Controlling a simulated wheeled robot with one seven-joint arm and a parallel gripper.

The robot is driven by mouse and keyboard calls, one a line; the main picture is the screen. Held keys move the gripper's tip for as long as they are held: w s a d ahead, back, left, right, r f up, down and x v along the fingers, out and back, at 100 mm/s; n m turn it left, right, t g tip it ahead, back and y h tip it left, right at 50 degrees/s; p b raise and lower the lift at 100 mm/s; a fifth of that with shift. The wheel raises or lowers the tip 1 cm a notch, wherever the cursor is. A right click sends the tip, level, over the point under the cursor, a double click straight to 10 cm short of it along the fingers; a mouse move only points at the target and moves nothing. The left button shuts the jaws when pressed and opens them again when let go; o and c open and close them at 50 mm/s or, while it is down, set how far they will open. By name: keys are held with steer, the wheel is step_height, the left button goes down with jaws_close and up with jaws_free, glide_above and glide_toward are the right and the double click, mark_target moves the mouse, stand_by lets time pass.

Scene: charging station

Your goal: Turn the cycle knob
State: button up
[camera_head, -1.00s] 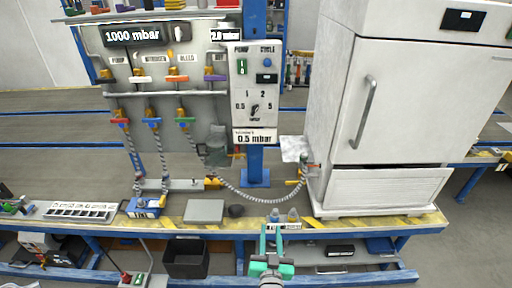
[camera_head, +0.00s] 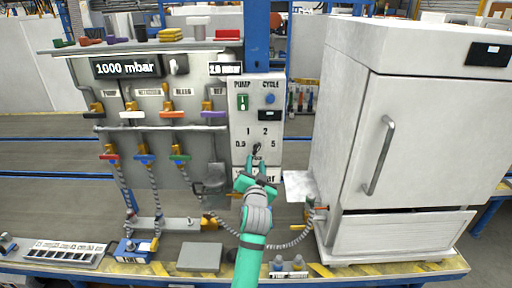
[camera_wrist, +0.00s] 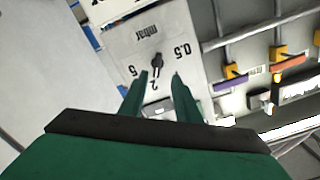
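The control panel (camera_head: 241,118) is a light upright plate. A blue round knob (camera_head: 270,99) sits under its CYCLE label, above a small dark display (camera_head: 268,115). Lower down is a dark rotary knob (camera_head: 257,148), ringed by the numbers 0.5, 1, 2 and 5; it also shows in the wrist view (camera_wrist: 157,62). My green gripper (camera_head: 256,179) is in front of the panel, just below the dark knob. In the wrist view my gripper (camera_wrist: 161,76) is open, with the dark knob just beyond and between its fingertips. I see no contact.
A white oven (camera_head: 432,135) with a vertical handle stands close on the right. Valves with coloured handles (camera_head: 173,114) and hoses (camera_head: 157,190) are on the left. The bench (camera_head: 345,264) below holds a grey plate (camera_head: 200,257) and small bottles (camera_head: 289,266).

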mark_target(257, 150)
steer(key=w, duration=0.8)
steer(key=shift+w+d, duration=0.35)
steer(key=shift+d, duration=0.05)
steer(key=shift+w+a, duration=0.15)
steer(key=shift+w, duration=0.65)
jaws_close()
